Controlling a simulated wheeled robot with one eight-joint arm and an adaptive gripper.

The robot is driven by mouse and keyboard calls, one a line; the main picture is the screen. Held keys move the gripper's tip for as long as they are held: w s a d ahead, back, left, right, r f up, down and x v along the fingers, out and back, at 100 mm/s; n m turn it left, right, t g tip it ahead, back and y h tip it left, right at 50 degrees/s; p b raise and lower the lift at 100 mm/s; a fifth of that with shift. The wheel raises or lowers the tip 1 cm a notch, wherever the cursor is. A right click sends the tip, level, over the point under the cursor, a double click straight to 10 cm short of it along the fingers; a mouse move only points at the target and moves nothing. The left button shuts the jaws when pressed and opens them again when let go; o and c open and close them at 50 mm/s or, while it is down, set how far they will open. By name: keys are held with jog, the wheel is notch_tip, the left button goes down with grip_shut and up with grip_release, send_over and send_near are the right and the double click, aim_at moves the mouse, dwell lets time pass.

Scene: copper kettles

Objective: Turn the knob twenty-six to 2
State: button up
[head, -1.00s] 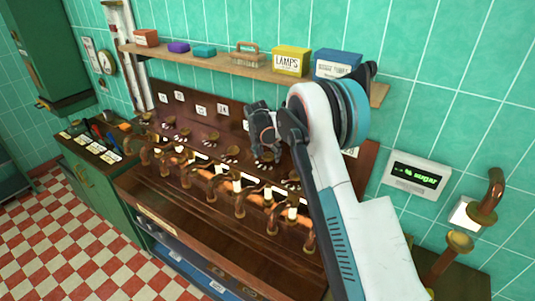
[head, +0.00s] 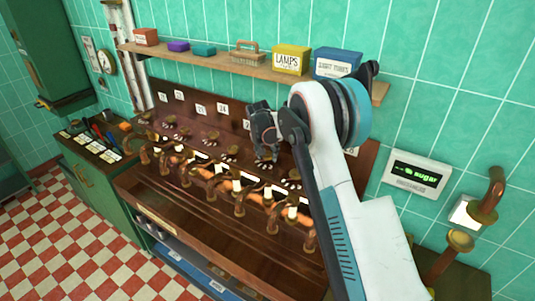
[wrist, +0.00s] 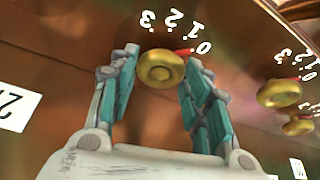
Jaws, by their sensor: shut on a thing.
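My gripper (wrist: 158,82) has its two teal-padded fingers closed on either side of a round brass knob (wrist: 160,70) on the brown panel. A curved dial marked 3, 2, 1, 0 sits above the knob in the wrist view. A red pointer mark (wrist: 183,51) shows at the knob's edge, close to the 0. A white number plate (wrist: 17,105) is cut off at the left edge; only a 2 reads clearly, so I cannot confirm the knob's number.
More brass knobs (wrist: 279,93) with dials stand to the right in the wrist view. Copper pipes (head: 240,200) run below the knob row. A shelf (head: 225,62) with boxes is above. A wall display (head: 416,173) reads "sugar".

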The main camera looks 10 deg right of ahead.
jog(key=n+b, duration=0.1)
jog(key=n, duration=0.1)
jog(key=n+y+b, duration=0.2)
jog(key=n+b, duration=0.1)
jog(key=shift+d+f+n+t, duration=0.1)
jog(key=shift+d+n+t, duration=0.15)
jog(key=shift+n+t, duration=0.05)
jog(key=n+y+b, duration=0.2)
jog(key=n, duration=0.3)
jog(key=shift+d+n, duration=0.15)
jog(key=shift+n, duration=0.15)
dwell(0.3)
jog(key=o, duration=1.1)
jog(key=shift+c, duration=0.2)
